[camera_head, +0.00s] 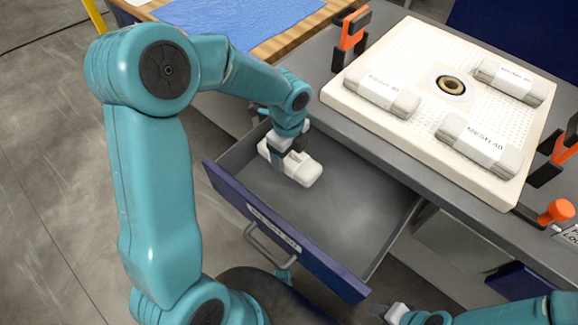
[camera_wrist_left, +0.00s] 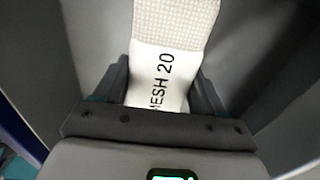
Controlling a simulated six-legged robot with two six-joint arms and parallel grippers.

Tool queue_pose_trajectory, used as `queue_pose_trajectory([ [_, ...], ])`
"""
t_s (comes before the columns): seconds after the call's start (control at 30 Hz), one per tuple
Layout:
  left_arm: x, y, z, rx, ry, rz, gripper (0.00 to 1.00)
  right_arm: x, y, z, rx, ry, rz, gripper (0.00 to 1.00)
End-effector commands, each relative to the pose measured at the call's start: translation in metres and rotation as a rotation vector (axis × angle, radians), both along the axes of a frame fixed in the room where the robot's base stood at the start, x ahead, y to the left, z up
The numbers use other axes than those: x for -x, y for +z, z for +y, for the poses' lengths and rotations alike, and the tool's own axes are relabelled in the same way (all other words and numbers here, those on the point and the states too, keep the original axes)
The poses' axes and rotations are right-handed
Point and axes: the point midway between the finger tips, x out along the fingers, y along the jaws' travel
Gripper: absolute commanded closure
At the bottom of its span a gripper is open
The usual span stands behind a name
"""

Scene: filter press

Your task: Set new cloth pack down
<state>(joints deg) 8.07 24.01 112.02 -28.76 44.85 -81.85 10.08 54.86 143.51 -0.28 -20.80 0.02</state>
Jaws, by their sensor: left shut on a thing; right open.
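My left gripper (camera_head: 282,150) is shut on a white rolled cloth pack (camera_head: 304,170) inside the open drawer (camera_head: 345,215). In the left wrist view the pack (camera_wrist_left: 165,70) lies between the two fingers and its label reads "MESH 20". I cannot tell whether the pack touches the drawer floor. Three similar packs lie on the white perforated plate (camera_head: 440,50): one at the left (camera_head: 376,95), one at the far right (camera_head: 509,82), one at the near right (camera_head: 479,145). My right gripper (camera_head: 393,313) is open at the bottom edge, away from the packs.
The drawer has a blue front with a handle (camera_head: 270,247) and free floor to the right of the pack. The plate has a central ring (camera_head: 451,86). Orange clamps (camera_head: 350,35) and (camera_head: 566,145) stand beside the plate. A blue cloth (camera_head: 235,20) covers a wooden top.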

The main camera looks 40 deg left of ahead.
Motion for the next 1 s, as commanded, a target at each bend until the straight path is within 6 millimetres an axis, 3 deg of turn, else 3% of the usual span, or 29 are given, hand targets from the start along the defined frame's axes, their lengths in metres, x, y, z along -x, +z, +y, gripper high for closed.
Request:
queue_pose_trajectory([
  [0.33, 0.001, -0.044, 0.0, 0.001, 0.0, 0.004, 0.63, 0.0, -0.012, 0.0, 0.0, 0.0, 0.0, 0.57],
  [0.7, 0.0, -0.049, 0.0, 0.0, 0.001, 0.0, 0.63, 0.0, -0.014, 0.0, 0.0, 0.0, 0.0, 0.57],
  [0.73, 0.0, -0.048, 0.0, 0.0, 0.001, 0.0, 0.23, 0.0, -0.013, 0.0, 0.0, 0.0, 0.0, 0.57],
  [0.8, 0.0, -0.047, 0.0, 0.0, 0.001, 0.0, 0.04, 0.0, -0.013, 0.0, 0.0, 0.0, 0.0, 0.57],
  [1.0, 0.0, -0.047, 0.0, 0.0, 0.001, 0.0, 0.04, 0.0, -0.013, 0.0, 0.0, 0.0, 0.0, 0.57],
])
